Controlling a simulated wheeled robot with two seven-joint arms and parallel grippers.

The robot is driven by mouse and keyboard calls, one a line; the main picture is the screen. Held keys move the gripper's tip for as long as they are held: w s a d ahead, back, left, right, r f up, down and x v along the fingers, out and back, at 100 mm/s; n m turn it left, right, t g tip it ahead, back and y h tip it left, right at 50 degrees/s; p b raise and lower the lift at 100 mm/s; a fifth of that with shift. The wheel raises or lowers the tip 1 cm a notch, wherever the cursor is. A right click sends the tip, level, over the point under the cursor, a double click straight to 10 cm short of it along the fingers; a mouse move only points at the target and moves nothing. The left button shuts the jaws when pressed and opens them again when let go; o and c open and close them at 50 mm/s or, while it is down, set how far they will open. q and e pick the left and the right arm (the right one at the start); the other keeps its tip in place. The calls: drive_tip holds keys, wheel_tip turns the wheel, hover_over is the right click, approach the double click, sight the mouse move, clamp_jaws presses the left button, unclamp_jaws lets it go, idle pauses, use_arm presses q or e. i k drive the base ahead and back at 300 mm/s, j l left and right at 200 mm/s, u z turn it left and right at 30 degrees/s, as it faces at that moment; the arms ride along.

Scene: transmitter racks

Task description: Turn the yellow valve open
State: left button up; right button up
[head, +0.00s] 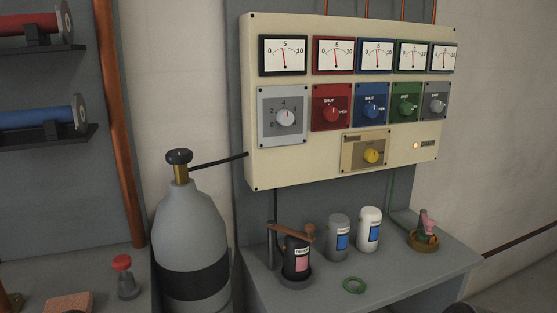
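The yellow valve (371,156) is a round knob on a tan plate (351,151) at the lower middle of the cream control panel (300,165). Its exact pointer direction is too small to tell. Above it are red (331,114), blue (371,109), green (406,107) and grey (438,103) knobs with SHUT marks, and a large numbered grey dial (285,118). Neither of my grippers is in the head view.
Several gauges (283,54) line the panel's top. A grey gas cylinder (191,225) stands left of the panel. The bench (420,275) below holds a dark canister (297,260), grey (339,238) and white (369,229) bottles, a green ring (354,286) and a brown dish (423,241).

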sight(371, 155)
drive_tip(key=i+l, duration=0.1)
drive_tip(key=l, duration=1.65)
drive_tip(key=i+l, duration=0.15)
drive_tip(key=l, duration=0.7)
drive_tip(key=i+l, duration=0.1)
drive_tip(key=l, duration=1.65)
drive_tip(key=i, duration=0.05)
